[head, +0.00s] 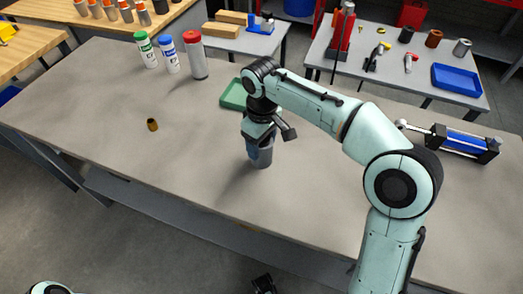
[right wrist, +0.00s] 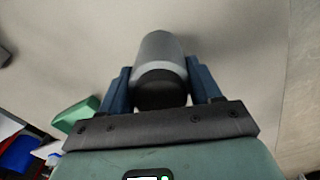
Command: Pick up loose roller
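The loose roller, a grey cylinder (head: 262,158), is upright at the middle of the grey workbench, below my right gripper (head: 259,146). In the right wrist view the roller (right wrist: 160,62) has a lighter band and a dark near end. The right gripper's blue fingers (right wrist: 160,88) lie along both its sides and appear closed on it. I cannot tell whether its lower end touches the bench. A small dark part (head: 263,284) at the bottom edge of the head view may belong to my left gripper; its fingers cannot be made out.
A green tray (head: 232,96) sits just behind the right gripper. A small brass bushing (head: 152,125) lies to the left. Three capped bottles (head: 171,55) stand at the back left. A blue cylinder unit (head: 462,141) lies at the right. The bench front is clear.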

